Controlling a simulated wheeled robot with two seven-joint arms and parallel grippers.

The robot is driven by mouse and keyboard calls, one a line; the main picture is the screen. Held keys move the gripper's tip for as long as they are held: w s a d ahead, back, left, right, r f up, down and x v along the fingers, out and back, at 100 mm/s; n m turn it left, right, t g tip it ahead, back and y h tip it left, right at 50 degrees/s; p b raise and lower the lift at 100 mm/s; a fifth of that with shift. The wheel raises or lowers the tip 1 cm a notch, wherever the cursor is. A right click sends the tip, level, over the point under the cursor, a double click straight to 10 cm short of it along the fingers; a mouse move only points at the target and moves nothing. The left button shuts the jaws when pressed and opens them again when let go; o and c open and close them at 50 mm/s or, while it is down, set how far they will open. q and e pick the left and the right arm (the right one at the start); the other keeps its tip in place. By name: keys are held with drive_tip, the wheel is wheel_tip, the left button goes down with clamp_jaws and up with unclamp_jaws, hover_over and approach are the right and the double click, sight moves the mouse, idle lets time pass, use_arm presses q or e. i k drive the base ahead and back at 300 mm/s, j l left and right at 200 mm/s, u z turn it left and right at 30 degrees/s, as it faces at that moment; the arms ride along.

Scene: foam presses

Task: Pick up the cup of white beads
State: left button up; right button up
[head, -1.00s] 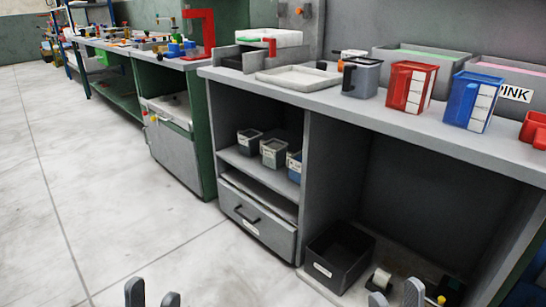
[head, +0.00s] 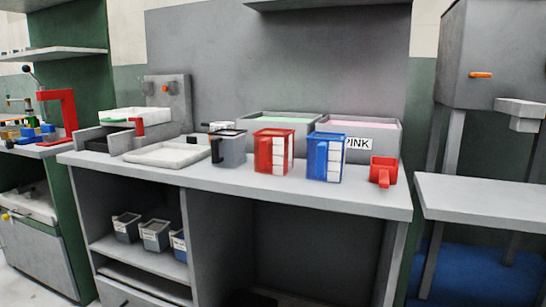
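Several square cups with handles stand in a row on the grey counter (head: 270,196). They are a dark grey cup (head: 230,150), a red cup (head: 271,153) with white label strips, and a blue cup (head: 322,160) with white label strips. I cannot see what is inside any of them, so I cannot tell which holds white beads. A smaller red scoop-like cup (head: 385,170) sits near the counter's right end. Neither of my grippers shows in the head view now.
Behind the cups stand grey bins with green (head: 282,119) and pink (head: 355,126) contents, one labelled PINK. A pale shallow tray (head: 167,155) and a scale-like device (head: 135,114) are to the left. Small bins (head: 155,236) sit on a shelf below. A separate grey table (head: 490,205) stands right.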

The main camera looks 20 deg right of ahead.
sight(155, 233)
drive_tip(key=i+j+z, duration=0.1)
drive_tip(key=z, duration=0.3)
drive_tip(key=i+j+z, duration=0.1)
drive_tip(key=z, duration=0.35)
drive_tip(key=i+j+z, duration=0.1)
drive_tip(key=j, duration=0.2)
drive_tip(key=i+j+z, duration=0.25)
drive_tip(key=j, duration=0.45)
drive_tip(key=i+j+z, duration=0.15)
drive_tip(key=i+j, duration=0.1)
drive_tip(key=j, duration=0.2)
drive_tip(key=i+j, duration=0.1)
drive_tip(key=j, duration=0.2)
drive_tip(key=i+j, duration=0.1)
drive_tip(key=j, duration=0.15)
drive_tip(key=i, duration=0.5)
